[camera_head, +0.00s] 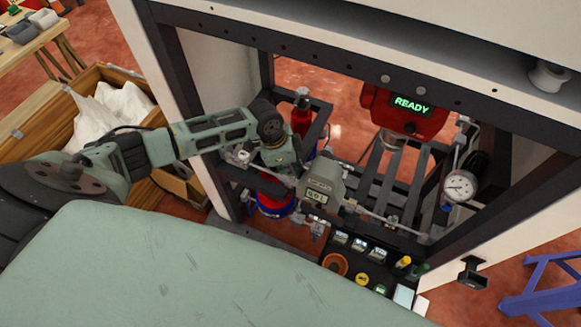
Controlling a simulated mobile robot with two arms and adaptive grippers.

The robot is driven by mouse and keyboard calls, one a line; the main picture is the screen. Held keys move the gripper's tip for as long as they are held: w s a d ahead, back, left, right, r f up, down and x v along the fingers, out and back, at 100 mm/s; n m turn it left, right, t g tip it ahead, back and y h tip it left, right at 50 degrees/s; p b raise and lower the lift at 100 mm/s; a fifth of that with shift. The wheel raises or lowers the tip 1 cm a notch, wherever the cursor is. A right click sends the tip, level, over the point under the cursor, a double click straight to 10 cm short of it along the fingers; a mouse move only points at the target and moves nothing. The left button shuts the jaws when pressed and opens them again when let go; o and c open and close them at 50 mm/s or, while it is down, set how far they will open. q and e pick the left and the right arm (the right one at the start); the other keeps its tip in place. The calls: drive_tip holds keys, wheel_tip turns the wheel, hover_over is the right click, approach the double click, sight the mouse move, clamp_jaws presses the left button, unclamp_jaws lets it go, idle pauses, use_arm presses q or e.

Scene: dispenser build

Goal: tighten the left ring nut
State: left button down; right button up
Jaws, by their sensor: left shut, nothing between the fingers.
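A grey-green meter (321,188) with a small lit display sits in the pipe line inside the dispenser frame. A pipe (385,219) runs from its right side toward a gauge. My left gripper (288,168) reaches in from the left and points down at the meter's left end. It is shut, with nothing seen between its fingers. The left ring nut is not clearly visible; the gripper covers that end of the meter, and I cannot tell whether they touch. My right gripper is out of view.
Dark frame posts (177,75) and a top beam surround the opening. A red unit reading READY (408,107) hangs at the back, with a round gauge (459,186) at right. A wooden crate (40,122) stands left.

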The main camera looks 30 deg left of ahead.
use_arm(q)
drive_tip(key=shift+f, duration=0.4)
drive_tip(key=shift+s+p, duration=0.4)
drive_tip(key=shift+p, duration=0.1)
idle(0.8)
drive_tip(key=shift+s+f+p, duration=0.25)
drive_tip(key=shift+s+p, duration=0.1)
drive_tip(key=shift+s, duration=0.15)
idle(0.9)
drive_tip(key=shift+s+r+p, duration=0.1)
drive_tip(key=shift+p, duration=0.25)
drive_tip(key=shift+r, duration=0.2)
idle(0.5)
drive_tip(key=shift+r+p, duration=0.5)
drive_tip(key=shift+p, duration=0.25)
drive_tip(key=shift+w, duration=0.25)
